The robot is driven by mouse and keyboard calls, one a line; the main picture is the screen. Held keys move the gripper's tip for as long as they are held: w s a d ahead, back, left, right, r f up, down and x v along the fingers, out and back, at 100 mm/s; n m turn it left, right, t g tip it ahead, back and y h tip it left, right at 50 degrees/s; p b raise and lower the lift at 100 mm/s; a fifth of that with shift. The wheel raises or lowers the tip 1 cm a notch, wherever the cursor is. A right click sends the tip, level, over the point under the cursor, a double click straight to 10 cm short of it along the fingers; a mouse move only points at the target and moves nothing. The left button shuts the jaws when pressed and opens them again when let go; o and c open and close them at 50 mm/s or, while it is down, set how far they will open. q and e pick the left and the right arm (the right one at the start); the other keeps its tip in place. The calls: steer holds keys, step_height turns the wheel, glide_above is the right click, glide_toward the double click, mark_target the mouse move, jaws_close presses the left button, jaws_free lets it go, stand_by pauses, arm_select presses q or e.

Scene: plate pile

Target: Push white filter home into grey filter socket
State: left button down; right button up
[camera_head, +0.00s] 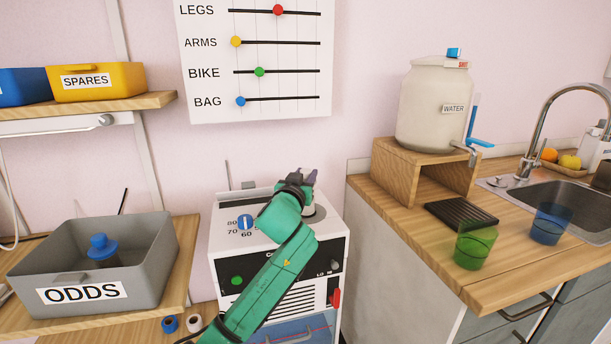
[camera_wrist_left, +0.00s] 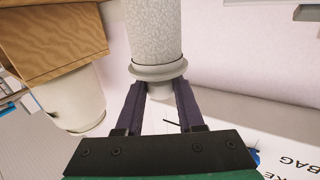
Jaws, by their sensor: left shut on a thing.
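The white filter (camera_wrist_left: 154,30) is a speckled pale cylinder with a flange and a narrower neck in the left wrist view. My left gripper (camera_wrist_left: 160,100) is shut on its neck, with one dark finger on each side. In the head view my left gripper (camera_head: 302,178) is over the back right of the white machine's top (camera_head: 265,205). A pale grey round part (camera_head: 318,212) shows just below the gripper, partly hidden by my arm; I cannot tell filter from grey socket there. How deep the filter sits is hidden. My right gripper is not in view.
The machine has a blue dial (camera_head: 245,222) and a red lever (camera_head: 335,298). A grey ODDS bin (camera_head: 140,275) stands left. To the right are a counter (camera_head: 400,205), a wooden stand (camera_head: 400,172) with a water jar (camera_head: 430,105), and a green cup (camera_head: 475,245).

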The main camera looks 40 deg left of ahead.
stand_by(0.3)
arm_select(q)
steer(key=shift+f+b, duration=0.8)
steer(key=shift+f, duration=0.4)
steer(key=shift+c, duration=2.2)
jaws_free()
steer(key=b+v, duration=0.1)
steer(key=v, duration=0.9)
steer(key=shift+s+d+f, duration=0.15)
steer(key=p+v, duration=0.2)
steer(key=v, duration=0.2)
steer(key=shift+s+p, duration=0.15)
steer(key=shift+p, duration=0.25)
